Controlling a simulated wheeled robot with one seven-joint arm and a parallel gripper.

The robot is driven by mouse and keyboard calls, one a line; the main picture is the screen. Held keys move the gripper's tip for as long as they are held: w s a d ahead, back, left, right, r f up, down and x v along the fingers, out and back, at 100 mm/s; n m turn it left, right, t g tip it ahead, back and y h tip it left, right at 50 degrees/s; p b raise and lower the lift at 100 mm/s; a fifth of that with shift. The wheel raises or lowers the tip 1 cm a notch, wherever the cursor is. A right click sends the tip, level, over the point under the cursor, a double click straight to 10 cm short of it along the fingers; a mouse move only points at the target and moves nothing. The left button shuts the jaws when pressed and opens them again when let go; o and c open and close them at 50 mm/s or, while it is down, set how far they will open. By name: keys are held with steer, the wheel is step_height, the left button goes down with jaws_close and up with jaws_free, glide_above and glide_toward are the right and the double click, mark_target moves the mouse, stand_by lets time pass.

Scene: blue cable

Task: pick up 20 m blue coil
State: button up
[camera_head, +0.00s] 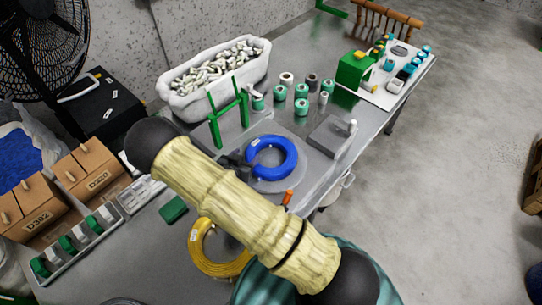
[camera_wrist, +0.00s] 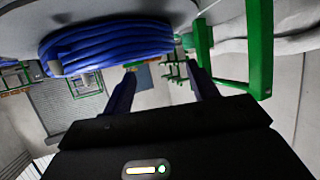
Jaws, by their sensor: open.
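The blue coil (camera_head: 290,158) lies flat as a ring on a round grey plate (camera_head: 297,180) near the table's middle. In the wrist view the coil (camera_wrist: 105,42) fills the top left, with its stacked turns seen from the side. My gripper (camera_wrist: 160,72) is open and empty, its two dark fingers apart just below the coil in that picture. The coil sits mostly left of the space between them. In the head view my gripper (camera_head: 238,160) is at the coil's left side, partly hidden by my arm. Whether a finger touches the coil cannot be told.
A green frame (camera_head: 216,131) stands close behind the coil and shows large in the wrist view (camera_wrist: 259,45). A yellow coil (camera_head: 197,250) lies in front. A grey box (camera_head: 328,136) stands right, green spools (camera_head: 301,107) behind, and a white tub (camera_head: 215,95) at back left.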

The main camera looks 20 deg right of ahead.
mark_target(252, 149)
steer(key=shift+w, duration=0.1)
steer(key=p+x, duration=0.1)
steer(key=x, duration=0.4)
steer(key=shift+a+f+p, duration=0.1)
steer(key=shift+f+p, duration=0.15)
steer(key=shift+p, duration=0.15)
steer(key=shift+c, duration=0.5)
jaws_close()
